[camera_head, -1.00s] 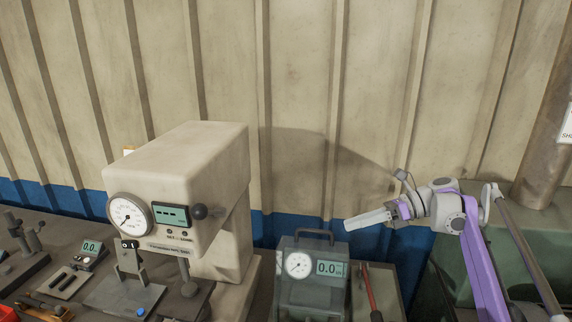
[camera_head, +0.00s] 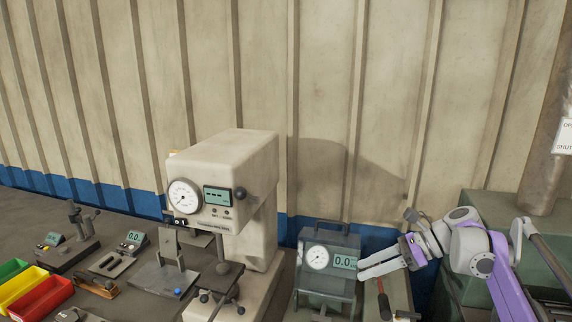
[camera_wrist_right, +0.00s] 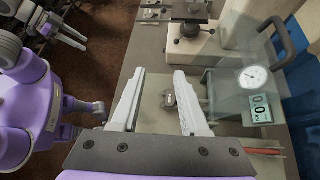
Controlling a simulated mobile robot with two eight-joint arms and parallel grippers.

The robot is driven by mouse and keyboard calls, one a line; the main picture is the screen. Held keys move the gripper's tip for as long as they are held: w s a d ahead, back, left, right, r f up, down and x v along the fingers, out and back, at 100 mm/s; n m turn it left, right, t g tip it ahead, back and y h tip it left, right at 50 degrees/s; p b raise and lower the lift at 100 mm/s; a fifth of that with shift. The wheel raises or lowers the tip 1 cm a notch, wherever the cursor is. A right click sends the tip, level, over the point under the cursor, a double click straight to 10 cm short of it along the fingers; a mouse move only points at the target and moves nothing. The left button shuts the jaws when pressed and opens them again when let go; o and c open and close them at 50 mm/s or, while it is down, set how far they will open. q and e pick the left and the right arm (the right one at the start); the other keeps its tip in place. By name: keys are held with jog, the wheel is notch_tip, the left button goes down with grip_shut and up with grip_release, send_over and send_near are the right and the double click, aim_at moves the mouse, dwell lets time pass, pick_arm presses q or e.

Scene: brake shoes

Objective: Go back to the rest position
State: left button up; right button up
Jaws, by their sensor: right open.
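My right gripper (camera_head: 360,268) is open and empty. In the head view its fingers point left, just right of the grey gauge box (camera_head: 326,285) with a dial and a digital display. In the right wrist view the two fingers of the right gripper (camera_wrist_right: 159,72) stand apart over a grey-green bench surface. A small dark metal part (camera_wrist_right: 168,99) lies below and between them, not held. My left gripper does not show in the head view.
A beige press-like tester (camera_head: 228,160) with dial and display stands left of the gauge box. Green, yellow and red bins (camera_head: 42,298) are at the left. A red-handled tool (camera_head: 384,302) lies right of the gauge box. A corrugated wall closes off the back.

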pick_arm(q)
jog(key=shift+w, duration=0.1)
pick_arm(e)
jog(key=s+f+n+t+h, duration=0.2)
jog(key=s+f+n+h, duration=0.3)
jog(key=s+f+n, duration=0.5)
jog(key=s+a+f+n+t+h, duration=0.1)
jog(key=s+f+n+t+h, duration=0.1)
jog(key=s+f+n+h, duration=0.4)
jog(key=s+f+n, duration=0.5)
jog(key=s, duration=0.6)
jog(key=shift+a+f, duration=0.15)
jog(key=shift+f, duration=0.25)
